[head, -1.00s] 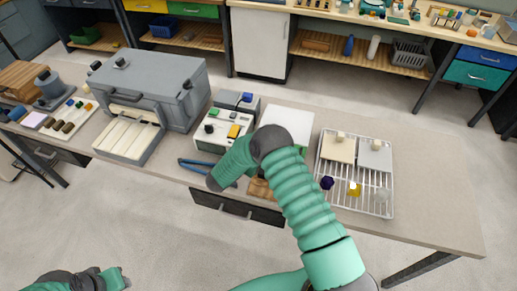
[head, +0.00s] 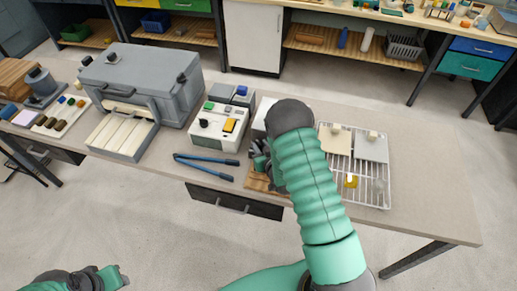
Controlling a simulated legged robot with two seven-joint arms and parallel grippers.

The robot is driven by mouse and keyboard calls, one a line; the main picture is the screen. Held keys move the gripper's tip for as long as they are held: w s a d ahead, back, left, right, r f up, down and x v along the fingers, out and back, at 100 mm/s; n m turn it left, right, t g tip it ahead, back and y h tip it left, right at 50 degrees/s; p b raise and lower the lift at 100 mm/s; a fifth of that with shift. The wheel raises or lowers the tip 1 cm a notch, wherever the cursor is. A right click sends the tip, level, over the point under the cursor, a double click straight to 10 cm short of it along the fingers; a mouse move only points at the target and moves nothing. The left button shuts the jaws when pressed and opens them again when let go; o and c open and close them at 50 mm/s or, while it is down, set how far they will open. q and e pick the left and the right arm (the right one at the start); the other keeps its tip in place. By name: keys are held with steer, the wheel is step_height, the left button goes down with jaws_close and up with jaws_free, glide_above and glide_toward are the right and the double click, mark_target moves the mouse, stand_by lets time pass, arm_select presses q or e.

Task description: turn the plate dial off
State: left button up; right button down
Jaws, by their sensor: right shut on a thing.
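The hot plate (head: 258,119), a white box, stands on the bench behind my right arm, which covers most of it. My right gripper (head: 259,158) is at the plate's front face, where the dial would be. It is shut on what appears to be the plate dial; the fingers and arm hide the dial itself, so its setting cannot be read. My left gripper (head: 121,278) is low at the bottom left, away from the bench, and its jaw opening is not clear.
Blue-handled tongs (head: 208,164) lie left of the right gripper. A white control box (head: 210,140) and a grey furnace (head: 150,75) stand further left. A wire rack (head: 379,185) with two pale plates and a yellow piece is at right. The bench's right end is clear.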

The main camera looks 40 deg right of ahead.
steer(key=shift+d+r+n+t+y+b, duration=0.15)
steer(key=shift+d+n+y+b, duration=0.15)
steer(key=shift+n+y, duration=0.6)
steer(key=shift+d+r+n+t+y+b, duration=0.15)
steer(key=shift+d+n+y+b, duration=0.1)
steer(key=shift+n+y, duration=0.6)
steer(key=shift+y, duration=0.35)
steer(key=c, duration=1.5)
jaws_free()
steer(key=shift+w, duration=0.1)
